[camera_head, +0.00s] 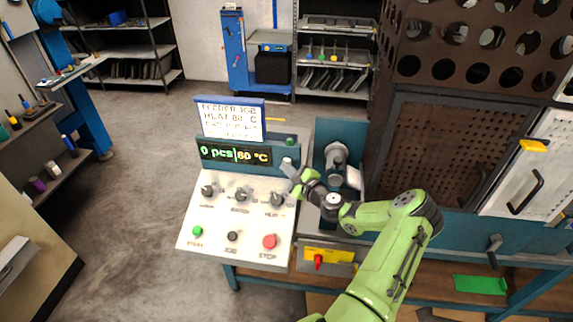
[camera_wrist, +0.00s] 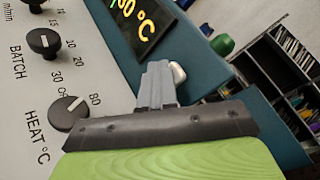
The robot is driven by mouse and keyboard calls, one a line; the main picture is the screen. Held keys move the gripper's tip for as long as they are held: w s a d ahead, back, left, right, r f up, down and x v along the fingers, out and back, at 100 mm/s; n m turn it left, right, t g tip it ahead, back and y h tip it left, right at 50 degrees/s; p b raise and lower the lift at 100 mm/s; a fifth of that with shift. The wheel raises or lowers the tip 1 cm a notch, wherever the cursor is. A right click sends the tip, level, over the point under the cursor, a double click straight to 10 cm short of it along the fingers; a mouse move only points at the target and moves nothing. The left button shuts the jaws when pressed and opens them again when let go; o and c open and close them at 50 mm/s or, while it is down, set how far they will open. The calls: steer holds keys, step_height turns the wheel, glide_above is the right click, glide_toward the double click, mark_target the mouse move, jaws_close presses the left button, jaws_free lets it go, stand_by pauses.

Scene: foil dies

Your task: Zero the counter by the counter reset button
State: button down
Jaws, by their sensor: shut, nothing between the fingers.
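The counter display (camera_head: 235,153) on the control panel reads 0 pcs in green. Beside it is a yellow temperature that looks like 80 °C; its end also shows in the wrist view (camera_wrist: 140,25). A small white button (camera_wrist: 179,71), which looks like the counter reset button, is right of the display. It is partly hidden behind my fingertips in the wrist view. My gripper (camera_head: 289,171) is shut and empty, its tips (camera_wrist: 159,70) at or very near that button. I cannot tell whether they touch.
Below are three black knobs, including the HEAT knob (camera_wrist: 68,113), close to my gripper. The panel also has a green START button (camera_head: 197,231) and a red STOP button (camera_head: 269,241). A green knob (camera_wrist: 222,44) sits beyond the display. A machine (camera_head: 337,155) stands right.

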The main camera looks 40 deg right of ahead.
steer(key=shift+s+a, duration=0.5)
steer(key=shift+a, duration=0.05)
steer(key=s+a, duration=0.1)
steer(key=a, duration=0.1)
steer(key=s+a, duration=0.2)
stand_by(0.3)
stand_by(0.7)
